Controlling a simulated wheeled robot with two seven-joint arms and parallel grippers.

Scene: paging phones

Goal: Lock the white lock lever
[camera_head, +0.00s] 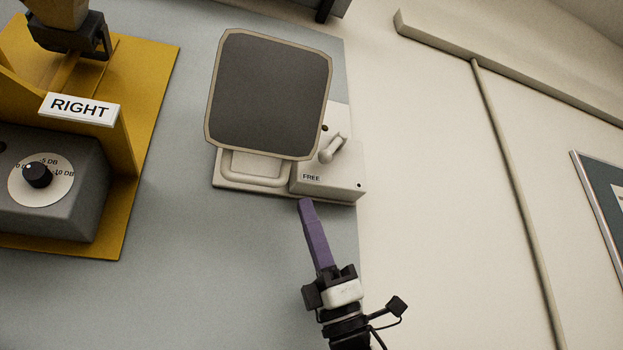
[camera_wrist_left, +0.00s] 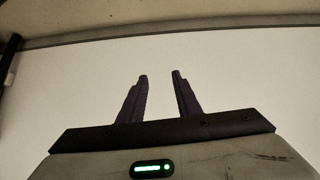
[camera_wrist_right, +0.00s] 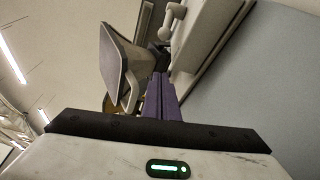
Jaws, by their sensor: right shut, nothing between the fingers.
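The white lock lever (camera_head: 333,148) is a small pale handle on a white lock box (camera_head: 330,180) marked FREE, at the lower right of a dark square panel with a pale rim (camera_head: 268,95). The lever also shows at the top of the right wrist view (camera_wrist_right: 170,18). My right gripper (camera_head: 304,202) has its purple fingers shut and empty. In the head view their tips lie just below the box's lower edge; I cannot tell whether they touch it. My left gripper (camera_wrist_left: 160,80) is open and empty, facing a plain white surface, and is not in the head view.
A yellow bracket (camera_head: 150,80) with a RIGHT label (camera_head: 80,108) and a grey dial box (camera_head: 75,195) stand to the left. A long pale rod (camera_head: 515,190) and a framed board (camera_head: 605,200) are on the right.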

